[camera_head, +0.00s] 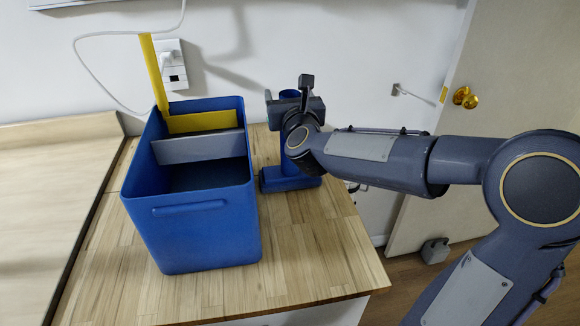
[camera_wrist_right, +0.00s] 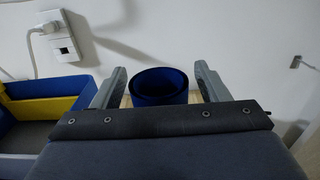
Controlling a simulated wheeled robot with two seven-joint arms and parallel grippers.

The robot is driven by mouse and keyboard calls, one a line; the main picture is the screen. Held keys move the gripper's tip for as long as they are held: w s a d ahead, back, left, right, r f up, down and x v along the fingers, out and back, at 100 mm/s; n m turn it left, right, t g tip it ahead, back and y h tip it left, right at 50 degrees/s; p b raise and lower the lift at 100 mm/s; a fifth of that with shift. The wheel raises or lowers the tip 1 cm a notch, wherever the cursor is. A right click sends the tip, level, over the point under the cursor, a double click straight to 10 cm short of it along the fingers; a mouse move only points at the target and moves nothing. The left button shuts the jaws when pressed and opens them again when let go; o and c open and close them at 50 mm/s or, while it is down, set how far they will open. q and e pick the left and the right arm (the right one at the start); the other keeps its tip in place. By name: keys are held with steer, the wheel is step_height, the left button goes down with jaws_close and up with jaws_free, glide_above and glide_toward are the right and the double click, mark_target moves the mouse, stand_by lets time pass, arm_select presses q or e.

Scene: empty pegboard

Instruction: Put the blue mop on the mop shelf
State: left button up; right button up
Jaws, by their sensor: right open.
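A blue upright piece, seemingly the blue mop (camera_head: 291,180), stands on the wooden counter right of a blue bin. It has a broad flat foot, and its round hollow top (camera_wrist_right: 160,84) shows in the right wrist view. My right gripper (camera_head: 291,101) is open at this top, with one finger on each side and visible gaps between. The gripper and wrist hide part of the upright. The blue bin (camera_head: 205,235) has a grey divider and a yellow upright piece (camera_head: 153,72) inside; it may be the mop shelf, but I cannot tell. My left gripper is not in view.
A wall socket (camera_head: 171,66) with a plug and white cable is behind the bin. The white wall stands close behind the blue piece. The wooden counter (camera_head: 310,265) is clear in front of it. A door (camera_head: 480,110) is at the right.

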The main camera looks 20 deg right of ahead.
jaws_close()
stand_by(0.3)
steer(key=shift+r, duration=0.1)
